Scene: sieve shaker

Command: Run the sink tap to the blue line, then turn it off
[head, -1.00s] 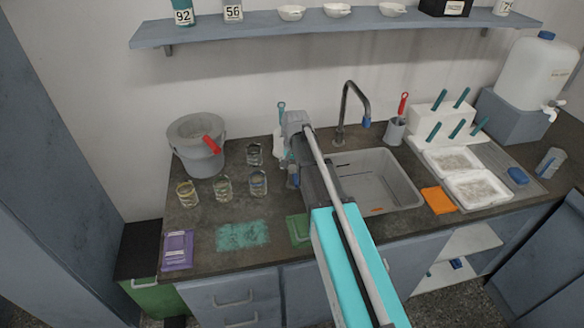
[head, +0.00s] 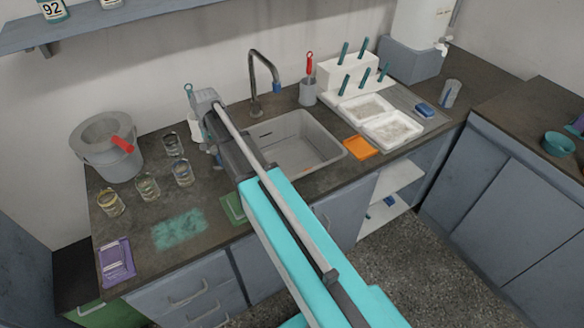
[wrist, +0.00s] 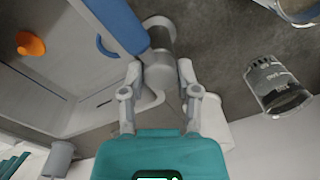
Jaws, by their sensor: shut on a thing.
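The dark sink tap (head: 253,85), with a blue-tipped curved spout, stands behind the grey sink (head: 330,145). I make out no water under it. My gripper (head: 214,158) is low over the counter left of the sink, mostly hidden by my arm in the head view. In the wrist view my gripper (wrist: 159,70) is closed on a grey, round-ended cylindrical piece (wrist: 158,76). A blue bar (wrist: 118,25) appears beside or joined to this piece. I cannot tell what the held piece belongs to. I cannot make out a blue line.
Several glass beakers (head: 183,173) and a grey bucket (head: 105,150) stand to the left. A white bottle (head: 194,128) is just behind my gripper. A brush holder (head: 307,93), white rack (head: 335,75) and orange cloth (head: 361,147) are to the right.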

